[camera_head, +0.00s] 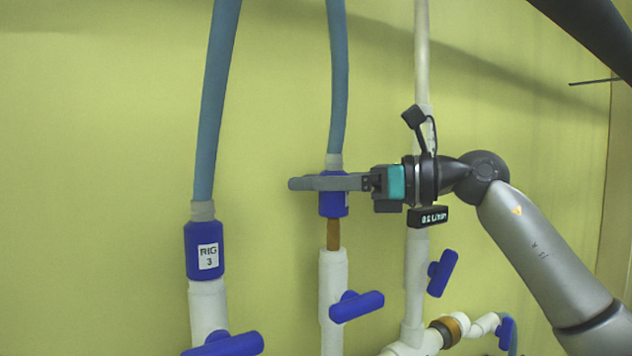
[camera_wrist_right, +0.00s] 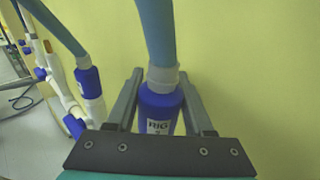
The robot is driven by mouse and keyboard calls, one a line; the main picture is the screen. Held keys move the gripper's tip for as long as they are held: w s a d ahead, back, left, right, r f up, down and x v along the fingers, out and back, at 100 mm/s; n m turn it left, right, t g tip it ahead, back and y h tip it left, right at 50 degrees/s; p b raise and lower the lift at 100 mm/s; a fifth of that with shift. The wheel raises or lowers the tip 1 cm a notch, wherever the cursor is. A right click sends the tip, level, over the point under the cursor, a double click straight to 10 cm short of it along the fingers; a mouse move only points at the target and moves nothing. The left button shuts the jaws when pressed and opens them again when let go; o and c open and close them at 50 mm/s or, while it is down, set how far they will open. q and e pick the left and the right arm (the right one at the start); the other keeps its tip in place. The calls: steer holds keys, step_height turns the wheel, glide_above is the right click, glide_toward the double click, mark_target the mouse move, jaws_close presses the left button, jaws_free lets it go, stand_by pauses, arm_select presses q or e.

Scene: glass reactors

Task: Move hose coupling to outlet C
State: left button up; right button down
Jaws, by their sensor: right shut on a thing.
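My right gripper (camera_head: 300,184) reaches in from the right and is shut on a blue hose coupling (camera_head: 333,204) at the lower end of the middle blue-grey hose (camera_head: 338,85). In the right wrist view its fingers (camera_wrist_right: 159,75) flank this coupling (camera_wrist_right: 157,112), whose label reads RIG with an unclear number. The coupling is upright. A brown stub (camera_head: 333,235) shows between it and the white pipe (camera_head: 333,272) below; I cannot tell how far the coupling sits over the stub. No outlet lettering is readable, so outlet C cannot be identified. My left gripper is not in view.
Left, a second hose ends in a blue coupling labelled RIG 3 (camera_head: 205,250) on a white pipe. Blue valve handles stick out at the middle pipe (camera_head: 357,305), left pipe (camera_head: 224,344) and right pipe (camera_head: 441,272). The yellow-green wall (camera_head: 90,180) is bare at left.

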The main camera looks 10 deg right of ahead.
steer(key=shift+f+b, duration=0.75)
steer(key=shift+f, duration=0.2)
steer(key=shift+f+b, duration=1.1)
steer(key=shift+f, duration=0.35)
stand_by(0.4)
steer(key=shift+c, duration=1)
jaws_free()
steer(key=b+v, duration=0.4)
steer(key=v, duration=1.1)
steer(key=shift+d, duration=0.2)
